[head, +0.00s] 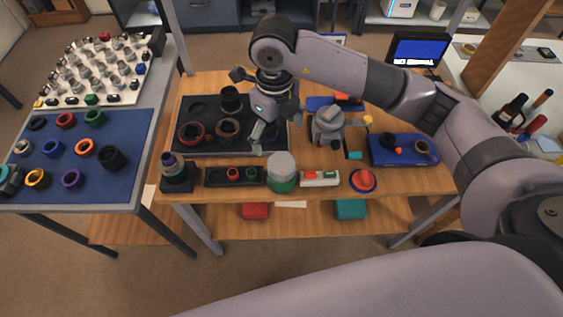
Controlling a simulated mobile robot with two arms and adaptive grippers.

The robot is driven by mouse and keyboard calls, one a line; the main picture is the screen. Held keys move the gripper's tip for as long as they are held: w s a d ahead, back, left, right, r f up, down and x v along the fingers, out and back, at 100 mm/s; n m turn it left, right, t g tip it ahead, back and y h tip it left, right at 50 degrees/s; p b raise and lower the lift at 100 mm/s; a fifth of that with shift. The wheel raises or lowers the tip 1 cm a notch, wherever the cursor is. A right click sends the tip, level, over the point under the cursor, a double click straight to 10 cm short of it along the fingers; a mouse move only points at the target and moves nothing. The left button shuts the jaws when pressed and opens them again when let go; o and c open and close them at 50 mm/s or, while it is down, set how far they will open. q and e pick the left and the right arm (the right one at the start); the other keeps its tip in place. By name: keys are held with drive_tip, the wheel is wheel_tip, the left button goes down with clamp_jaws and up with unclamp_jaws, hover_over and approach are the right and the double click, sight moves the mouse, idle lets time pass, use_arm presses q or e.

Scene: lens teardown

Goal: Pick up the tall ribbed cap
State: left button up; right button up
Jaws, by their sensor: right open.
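A tall black cylinder (231,98), which looks like the tall ribbed cap, stands upright at the back of a dark tray (270,146) on the wooden bench. Its ribs are too small to make out. My right gripper (247,104) is just to the right of it, with its fingers spread apart and nothing between them. One finger reaches above the cap's far side and the other comes down near the tray's right part. I cannot tell whether either finger touches the cap. My left gripper is not in view.
A red ring (191,134) and a brown-black ring (228,130) lie in the tray near the cap. A grey machine (327,127) stands right of the gripper. A white-and-green jar (281,172) stands at the bench's front. A blue mat (125,127) with several rings lies left.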

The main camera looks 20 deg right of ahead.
sight(282, 162)
wheel_tip(282, 162, down, 8)
drive_tip(key=shift+r+p, duration=0.1)
drive_tip(key=shift+p, duration=1)
drive_tip(key=f, duration=0.1)
drive_tip(key=f+p, duration=0.1)
drive_tip(key=d+f+p, duration=0.1)
drive_tip(key=f, duration=0.1)
drive_tip(key=shift+s, duration=0.25)
drive_tip(key=shift+f+p, duration=0.3)
drive_tip(key=shift+f, duration=0.4)
drive_tip(key=shift+c, duration=0.5)
drive_tip(key=c, duration=1)
